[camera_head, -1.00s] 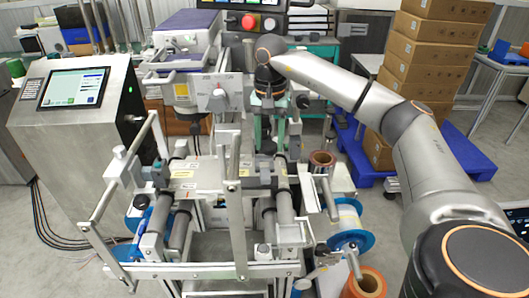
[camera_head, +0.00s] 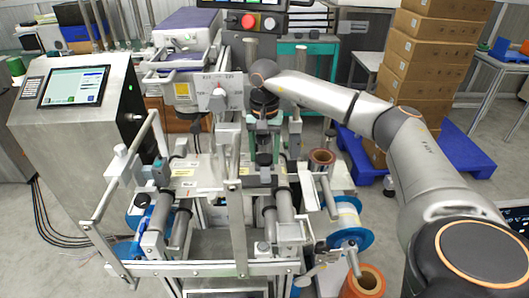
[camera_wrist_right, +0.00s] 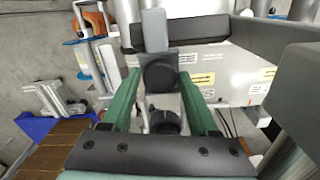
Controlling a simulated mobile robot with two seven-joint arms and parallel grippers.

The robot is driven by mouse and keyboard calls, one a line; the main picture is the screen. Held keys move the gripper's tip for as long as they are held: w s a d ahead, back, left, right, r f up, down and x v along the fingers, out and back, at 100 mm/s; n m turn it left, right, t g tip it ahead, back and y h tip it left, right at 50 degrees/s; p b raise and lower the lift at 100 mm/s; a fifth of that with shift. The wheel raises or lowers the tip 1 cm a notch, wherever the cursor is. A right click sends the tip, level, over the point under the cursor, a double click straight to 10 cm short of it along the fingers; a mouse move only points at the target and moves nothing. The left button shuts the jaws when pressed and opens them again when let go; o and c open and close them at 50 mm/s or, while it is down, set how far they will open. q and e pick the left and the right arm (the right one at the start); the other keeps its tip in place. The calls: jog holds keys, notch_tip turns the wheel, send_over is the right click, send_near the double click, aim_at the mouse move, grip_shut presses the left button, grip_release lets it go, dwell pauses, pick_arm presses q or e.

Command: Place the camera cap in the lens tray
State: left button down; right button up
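My right gripper (camera_head: 265,143) is over the middle of the film machine, pointing down. In the right wrist view its two green fingers (camera_wrist_right: 160,85) are spread wide apart. A dark block with a round black face (camera_wrist_right: 159,73) shows between the fingertips, and a black cylinder (camera_wrist_right: 165,122) shows lower between the fingers. I cannot tell whether either is the camera cap, or whether the fingers touch them. I cannot make out the lens tray in either view. My left gripper is not in view.
The machine has grey rollers (camera_head: 153,225), upright metal posts, a front rail (camera_head: 205,270) and a blue reel (camera_head: 350,238). A screen cabinet (camera_head: 75,115) stands at left. Stacked cardboard boxes (camera_head: 430,65) stand on a blue pallet (camera_head: 455,150) at back right.

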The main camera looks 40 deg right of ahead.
aim_at(264, 157)
jog(key=shift+o, duration=1.3)
jog(key=shift+r, duration=0.1)
notch_tip(264, 157, up, 12)
jog(key=shift+r, duration=0.1)
